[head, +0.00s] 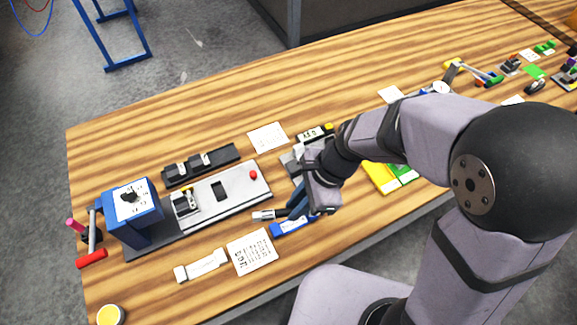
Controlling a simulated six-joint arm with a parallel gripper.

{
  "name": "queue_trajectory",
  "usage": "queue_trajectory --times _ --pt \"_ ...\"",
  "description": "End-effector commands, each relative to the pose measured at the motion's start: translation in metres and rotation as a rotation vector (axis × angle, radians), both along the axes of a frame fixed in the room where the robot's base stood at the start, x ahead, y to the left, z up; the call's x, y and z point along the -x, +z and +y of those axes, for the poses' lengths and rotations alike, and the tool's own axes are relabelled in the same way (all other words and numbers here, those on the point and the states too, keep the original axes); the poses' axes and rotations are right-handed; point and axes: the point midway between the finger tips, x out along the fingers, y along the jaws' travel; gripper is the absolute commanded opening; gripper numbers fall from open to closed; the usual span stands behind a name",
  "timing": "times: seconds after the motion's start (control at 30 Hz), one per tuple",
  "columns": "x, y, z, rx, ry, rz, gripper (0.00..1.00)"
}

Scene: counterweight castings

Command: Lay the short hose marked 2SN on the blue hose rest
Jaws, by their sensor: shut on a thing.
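My gripper (297,207) is at the front middle of the bench, pointing down. It is shut on a short hose (264,215), whose silver end fitting sticks out to the left. The rest of the hose is mostly hidden by the jaws, and I cannot read a 2SN mark on it. The blue hose rest (290,228) lies just in front of and below the gripper, partly covered by it. From this view I cannot tell whether the hose touches the rest or hangs above it.
A grey fixture plate (230,196) with a blue press-like unit (134,208) stands to the left. A printed card (251,251) and a pale bar-shaped piece (201,265) lie in front. Yellow and green pieces (384,177) lie right of the gripper. The back left of the bench is clear.

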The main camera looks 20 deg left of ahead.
Motion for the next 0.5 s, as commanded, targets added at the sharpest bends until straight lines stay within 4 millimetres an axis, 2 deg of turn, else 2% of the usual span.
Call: queue_trajectory --times 0.07,0.13,0.3,0.5 --pt "0.004 -0.012 -0.005 0.002 0.047 0.004 0.00" --pt "-0.001 -0.019 -0.005 0.000 0.100 0.000 0.00" --pt "-0.018 -0.022 -0.001 -0.001 0.196 0.000 0.00" --pt "-0.025 -0.024 0.000 -0.002 0.284 -0.001 0.00"
